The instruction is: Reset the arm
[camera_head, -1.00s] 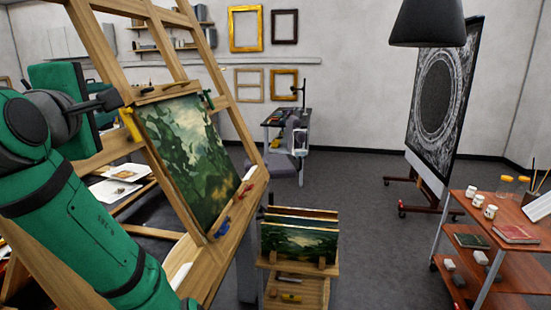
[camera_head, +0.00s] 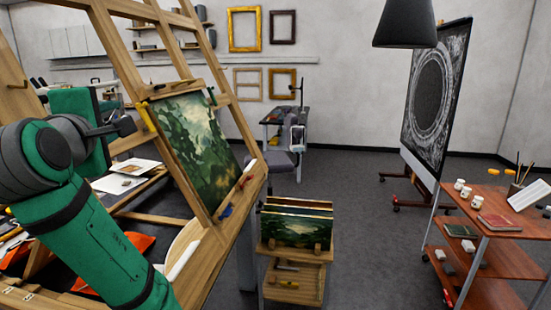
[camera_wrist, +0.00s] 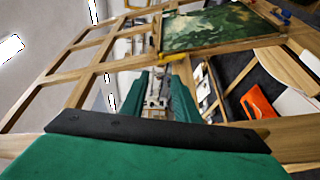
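My green and dark grey arm fills the left of the head view, bent in front of a wooden easel (camera_head: 210,245). The painting (camera_head: 199,145), a green landscape, leans on the easel ledge and also shows in the wrist view (camera_wrist: 220,28). In the wrist view a green part with a black bar fills the bottom. I see nothing held.
A small wooden stand (camera_head: 292,284) holding upright canvases is right of the easel. A reddish cart (camera_head: 490,225) with cups and books is at the right. A dark lamp (camera_head: 405,25) hangs above. Grey floor (camera_head: 370,215) between stand and cart is open. Orange cloth (camera_wrist: 258,104) lies near the easel.

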